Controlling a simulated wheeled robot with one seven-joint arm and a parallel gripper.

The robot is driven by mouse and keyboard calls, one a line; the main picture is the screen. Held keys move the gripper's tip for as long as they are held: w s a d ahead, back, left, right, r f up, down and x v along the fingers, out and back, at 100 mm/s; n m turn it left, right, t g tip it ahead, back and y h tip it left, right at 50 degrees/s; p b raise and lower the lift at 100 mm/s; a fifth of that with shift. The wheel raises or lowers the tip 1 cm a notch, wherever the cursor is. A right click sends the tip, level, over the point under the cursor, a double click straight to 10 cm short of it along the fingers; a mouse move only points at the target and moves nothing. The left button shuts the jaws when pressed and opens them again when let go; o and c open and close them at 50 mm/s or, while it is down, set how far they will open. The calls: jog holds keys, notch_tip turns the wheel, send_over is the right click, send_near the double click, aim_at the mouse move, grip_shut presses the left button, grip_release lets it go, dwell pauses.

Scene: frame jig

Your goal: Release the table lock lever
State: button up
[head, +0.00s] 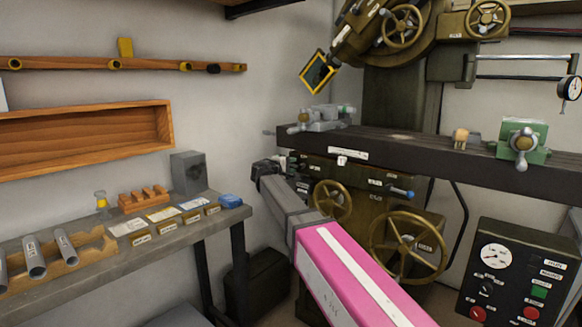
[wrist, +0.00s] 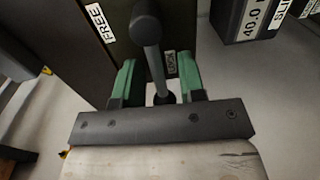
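The lock lever (wrist: 152,58) is a dark grey rod with a rounded knob at the top of the wrist view. Its round pivot end shows lower down. A FREE label (wrist: 96,22) lies left of the knob and a LOCK label (wrist: 171,64) right of the rod. My gripper (wrist: 157,80) has its green fingers apart, one on each side of the rod. Gaps show between rod and fingers; I cannot see contact. In the head view my gripper (head: 266,170) is at the left end of the machine, below the long table (head: 400,150). The lever cannot be made out there.
A dark block labelled 40.0 (wrist: 245,18) is at the wrist view's upper right. A workbench (head: 110,270) stands left. A control box (head: 515,270) is at lower right.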

aim_at(302, 155)
grip_shut()
jog(key=shift+r, duration=0.1)
jog(key=m, duration=0.1)
jog(key=r+m, duration=0.1)
jog(key=m, duration=0.1)
jog(key=shift+r, duration=0.15)
jog(key=m, duration=0.1)
jog(key=r+m, duration=0.1)
jog(key=m, duration=0.2)
jog(key=shift+s+d+r+m+t+y, duration=0.3)
jog(key=shift+s+d, duration=0.05)
jog(key=shift+d, duration=0.05)
jog(key=m, duration=0.2)
jog(key=d+r+m, duration=0.1)
jog(key=shift+s, duration=0.3)
jog(key=shift+s+d+r+m+t, duration=0.1)
jog(key=shift+s+d+m+t, duration=0.05)
jog(key=shift+m, duration=0.6)
jog(key=shift+s+d+r+m+t, duration=0.1)
jog(key=shift+s+d+m, duration=0.1)
jog(key=shift+m, duration=0.6)
jog(key=shift+s+d+r+m+t, duration=0.1)
jog(key=shift+d+m+t, duration=0.05)
jog(key=shift+m, duration=0.6)
grip_release()
